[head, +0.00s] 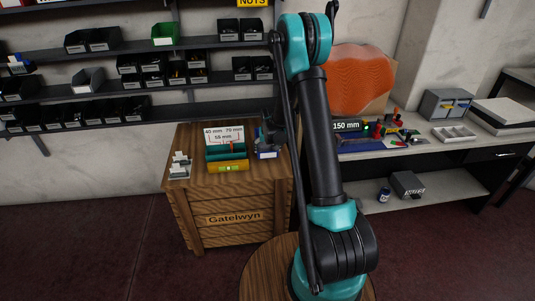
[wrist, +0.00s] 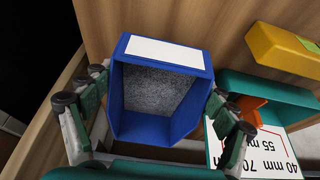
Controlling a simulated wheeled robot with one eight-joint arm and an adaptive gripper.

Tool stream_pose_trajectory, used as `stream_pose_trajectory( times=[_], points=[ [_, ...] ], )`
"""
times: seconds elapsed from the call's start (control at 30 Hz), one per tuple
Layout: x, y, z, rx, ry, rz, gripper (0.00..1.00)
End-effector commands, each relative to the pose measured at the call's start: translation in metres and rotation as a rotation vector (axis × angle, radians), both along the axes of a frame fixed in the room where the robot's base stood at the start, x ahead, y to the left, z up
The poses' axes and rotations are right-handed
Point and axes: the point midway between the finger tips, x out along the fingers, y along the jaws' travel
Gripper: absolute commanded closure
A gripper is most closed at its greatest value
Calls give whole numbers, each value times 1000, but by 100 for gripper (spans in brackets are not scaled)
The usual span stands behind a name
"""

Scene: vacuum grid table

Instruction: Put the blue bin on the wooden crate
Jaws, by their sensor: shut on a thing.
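The blue bin (wrist: 195,118) has a white label on its front edge and a grey speckled inside that looks empty. My gripper (wrist: 160,102) is shut on it, with a finger along each side in the wrist view. In the head view the blue bin (head: 268,154) is at the right part of the top of the wooden crate (head: 235,232), partly hidden by my gripper (head: 270,134) and arm. The crate is marked "Gatelwyn". I cannot tell whether the bin's underside touches the crate top.
On the crate stand a green bin (head: 226,152) with a yellow bin (head: 227,167) in front, a white sign (head: 223,134) and grey pieces (head: 180,165) at left. A workbench (head: 420,142) stands to the right. Shelves of dark bins (head: 120,108) line the wall.

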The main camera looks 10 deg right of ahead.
Motion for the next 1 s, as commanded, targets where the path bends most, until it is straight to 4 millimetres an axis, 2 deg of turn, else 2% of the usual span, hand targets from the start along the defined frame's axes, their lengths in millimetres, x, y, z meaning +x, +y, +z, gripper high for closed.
stream_pose_trajectory(
  times=[0.1,0.2,0.57,0.6,0.7,1.0],
  points=[
    [1,0,-17,0,0,0,51],
    [1,0,-26,0,0,0,51],
    [0,0,-29,0,0,0,51],
    [0,0,-29,0,0,0,10],
    [0,0,-29,0,0,0,0],
    [0,0,-28,0,0,0,0]
  ],
)
